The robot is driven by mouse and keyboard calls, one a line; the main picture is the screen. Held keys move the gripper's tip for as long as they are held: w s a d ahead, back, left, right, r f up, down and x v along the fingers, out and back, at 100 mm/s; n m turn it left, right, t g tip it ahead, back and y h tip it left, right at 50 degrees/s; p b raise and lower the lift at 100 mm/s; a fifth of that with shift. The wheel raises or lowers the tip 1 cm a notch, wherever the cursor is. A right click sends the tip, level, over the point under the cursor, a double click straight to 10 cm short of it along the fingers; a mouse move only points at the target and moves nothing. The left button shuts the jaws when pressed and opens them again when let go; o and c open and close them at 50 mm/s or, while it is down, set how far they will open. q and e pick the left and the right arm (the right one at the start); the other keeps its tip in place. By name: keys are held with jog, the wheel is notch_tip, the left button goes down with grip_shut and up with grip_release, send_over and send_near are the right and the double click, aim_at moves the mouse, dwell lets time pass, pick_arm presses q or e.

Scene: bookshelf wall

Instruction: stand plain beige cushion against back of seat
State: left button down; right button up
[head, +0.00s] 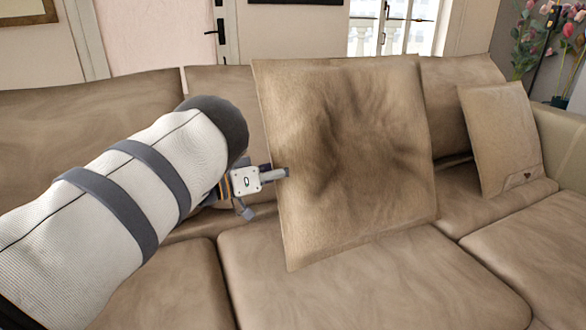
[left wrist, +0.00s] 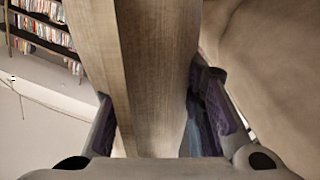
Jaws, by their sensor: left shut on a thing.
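The plain beige cushion (head: 352,160) is large and square and stands nearly upright over the sofa seat, its broad face towards me. Its lower edge is over the middle seat pad (head: 370,280); I cannot tell whether it touches the pad. My left gripper (head: 282,174) is shut on its left edge. In the left wrist view the cushion (left wrist: 155,70) runs between the two fingers of the left gripper (left wrist: 160,120). The back of the seat (head: 215,85) is behind the cushion and partly hidden by it. My right gripper is not in view.
A smaller beige cushion (head: 500,130) with a corner patch leans at the right end of the sofa, near the armrest (head: 562,135). A flower vase (head: 562,101) stands behind it. The front seat pads are clear. Bookshelves (left wrist: 45,25) show in the left wrist view.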

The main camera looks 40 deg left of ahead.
pick_arm(q)
jog(key=w+a+f+b, duration=0.6)
jog(key=a+f+b, duration=0.3)
jog(key=b, duration=0.5)
jog(key=shift+a, duration=0.65)
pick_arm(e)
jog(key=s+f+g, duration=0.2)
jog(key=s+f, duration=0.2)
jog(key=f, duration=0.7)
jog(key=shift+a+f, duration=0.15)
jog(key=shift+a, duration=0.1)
pick_arm(q)
jog(key=c, duration=1)
grip_release()
jog(key=v, duration=1.2)
jog(key=shift+f, duration=0.2)
